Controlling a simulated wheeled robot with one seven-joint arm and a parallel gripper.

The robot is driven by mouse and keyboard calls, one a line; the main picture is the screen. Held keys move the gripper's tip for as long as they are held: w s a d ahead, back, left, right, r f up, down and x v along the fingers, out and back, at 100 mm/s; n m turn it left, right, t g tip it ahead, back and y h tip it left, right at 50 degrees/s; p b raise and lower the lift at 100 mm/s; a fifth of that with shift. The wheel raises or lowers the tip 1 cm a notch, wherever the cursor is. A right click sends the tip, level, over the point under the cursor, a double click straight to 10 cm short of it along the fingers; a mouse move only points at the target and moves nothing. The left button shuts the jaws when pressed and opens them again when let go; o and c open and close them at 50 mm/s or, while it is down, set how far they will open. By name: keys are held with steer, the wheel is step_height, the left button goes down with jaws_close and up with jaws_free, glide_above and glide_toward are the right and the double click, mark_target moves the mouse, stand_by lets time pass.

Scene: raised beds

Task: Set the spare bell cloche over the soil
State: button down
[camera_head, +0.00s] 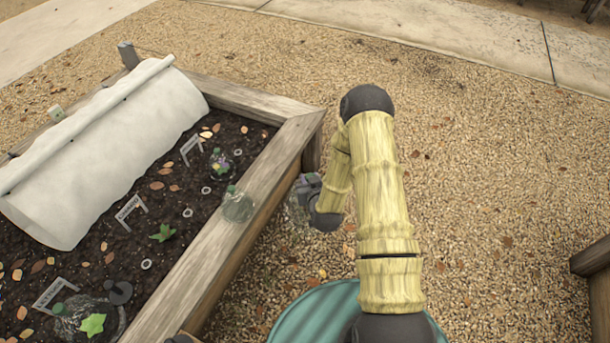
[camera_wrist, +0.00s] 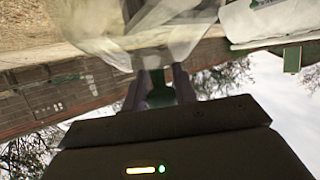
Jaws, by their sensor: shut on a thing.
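My gripper (camera_head: 304,192) is just right of the raised bed's near-right board, over the gravel. It is shut on a clear cloche (camera_head: 297,211), faint against the gravel; its lower outline is hard to make out. In the wrist view the clear cloche (camera_wrist: 115,30) fills the upper left, in front of my fingers (camera_wrist: 160,88). Another clear cloche with a green knob (camera_head: 237,206) appears on the bed's wooden rim. Dark soil (camera_head: 115,245) fills the bed. Clear cloches there cover a purple-flowered plant (camera_head: 220,164) and a green plant (camera_head: 72,318). A leafy green plant (camera_head: 163,232) stands uncovered.
A white fleece roll (camera_head: 120,140) covers the bed's far left part. White labels (camera_head: 130,208), pale rings (camera_head: 187,212) and fallen leaves dot the soil. The wooden rim (camera_head: 205,262) borders it. Open gravel (camera_head: 500,160) lies right; another wooden edge (camera_head: 598,265) shows far right.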

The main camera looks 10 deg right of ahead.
step_height(320, 180, down, 11)
steer(key=b, duration=0.9)
steer(key=shift+s+b, duration=0.15)
steer(key=shift+b, duration=0.25)
steer(key=shift+a+r, duration=0.1)
